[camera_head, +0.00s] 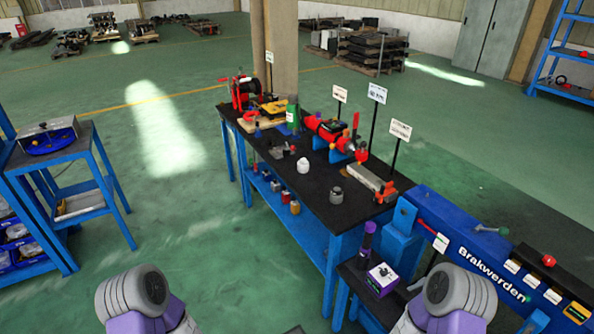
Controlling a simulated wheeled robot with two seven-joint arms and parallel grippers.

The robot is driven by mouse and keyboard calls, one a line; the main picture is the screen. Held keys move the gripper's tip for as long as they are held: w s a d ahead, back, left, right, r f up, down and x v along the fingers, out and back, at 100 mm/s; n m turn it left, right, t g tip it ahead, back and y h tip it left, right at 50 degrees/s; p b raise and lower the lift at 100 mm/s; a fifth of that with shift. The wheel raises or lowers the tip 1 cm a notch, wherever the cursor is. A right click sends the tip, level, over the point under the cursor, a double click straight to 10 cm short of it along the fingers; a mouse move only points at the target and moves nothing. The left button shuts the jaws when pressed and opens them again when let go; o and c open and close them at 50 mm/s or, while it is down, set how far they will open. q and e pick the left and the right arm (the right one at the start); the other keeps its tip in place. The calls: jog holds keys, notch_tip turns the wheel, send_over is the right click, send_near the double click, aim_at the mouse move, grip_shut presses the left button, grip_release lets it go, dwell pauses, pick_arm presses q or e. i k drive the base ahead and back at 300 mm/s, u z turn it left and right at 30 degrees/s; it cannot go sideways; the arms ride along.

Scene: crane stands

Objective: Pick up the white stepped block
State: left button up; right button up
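A small white block (303,165) with a stepped outline stands on the black top of the long blue-framed table (262,176), near its middle. It looks free on all sides, with a grey metal piece to its right and small dark parts to its left. At this size I cannot make out its steps clearly. Only grey and purple links of my two arms show at the bottom edge, well short of the block. Neither of my grippers is in view.
Behind the block lie a red machine (336,131) and a green can (293,112). A grey metal cylinder (336,195) stands nearer. A smaller black table (352,270) with a purple-white box (381,279) and a blue beam (470,250) are at right.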

aim_at(303, 165)
jog(key=u, duration=0.85)
jog(key=i, duration=1.1)
jog(key=u, duration=0.3)
jog(key=i, duration=1.3)
jog(key=z, duration=0.95)
